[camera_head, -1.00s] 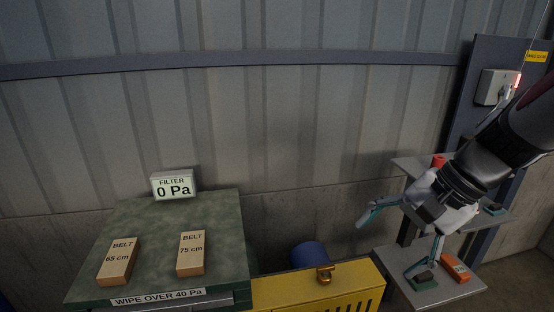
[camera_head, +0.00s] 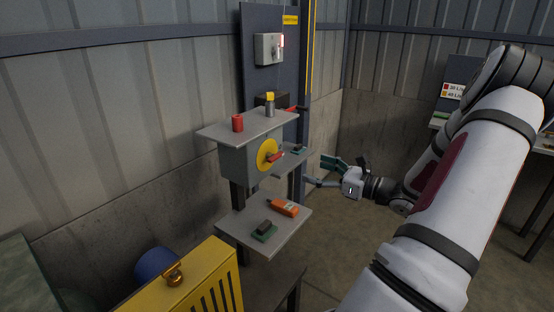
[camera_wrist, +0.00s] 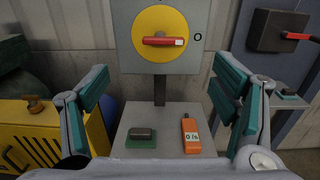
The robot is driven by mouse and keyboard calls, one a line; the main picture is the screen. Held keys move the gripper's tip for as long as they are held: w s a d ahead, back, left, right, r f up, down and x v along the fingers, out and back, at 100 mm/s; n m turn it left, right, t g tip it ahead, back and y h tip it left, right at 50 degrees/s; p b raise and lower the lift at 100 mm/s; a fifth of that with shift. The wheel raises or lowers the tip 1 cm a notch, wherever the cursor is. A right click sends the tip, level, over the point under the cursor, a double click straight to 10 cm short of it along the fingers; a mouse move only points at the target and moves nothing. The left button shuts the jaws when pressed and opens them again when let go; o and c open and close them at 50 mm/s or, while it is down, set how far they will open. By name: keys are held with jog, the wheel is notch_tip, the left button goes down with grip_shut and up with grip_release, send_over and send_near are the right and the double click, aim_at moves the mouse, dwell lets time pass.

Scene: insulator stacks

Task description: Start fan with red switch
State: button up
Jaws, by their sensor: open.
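The red switch (camera_head: 275,157) is a red handle on a yellow round plate (camera_head: 265,154), fixed to a grey box on a stand. In the wrist view the red handle (camera_wrist: 164,41) lies level across the yellow plate (camera_wrist: 146,24), its pale tip pointing right, with a "0" mark to the right. My gripper (camera_head: 325,172) is open and empty, to the right of the switch box in the head view. In the wrist view its fingers (camera_wrist: 165,105) spread on both sides, below the handle and apart from it. No fan can be made out.
A lower shelf (camera_head: 280,236) holds an orange meter (camera_head: 284,207) and a green-based block (camera_head: 264,231). A red cylinder (camera_head: 238,123) stands on the box top. A second red-handled switch (camera_wrist: 297,36) is at the right. A yellow slotted cabinet (camera_head: 190,285) stands at lower left.

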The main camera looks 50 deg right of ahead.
aim_at(278, 156)
jog(key=w, duration=1.3)
jog(key=shift+w+a, duration=0.25)
jog(key=shift+a, duration=0.1)
jog(key=shift+c, duration=0.6)
jog(key=c, duration=1)
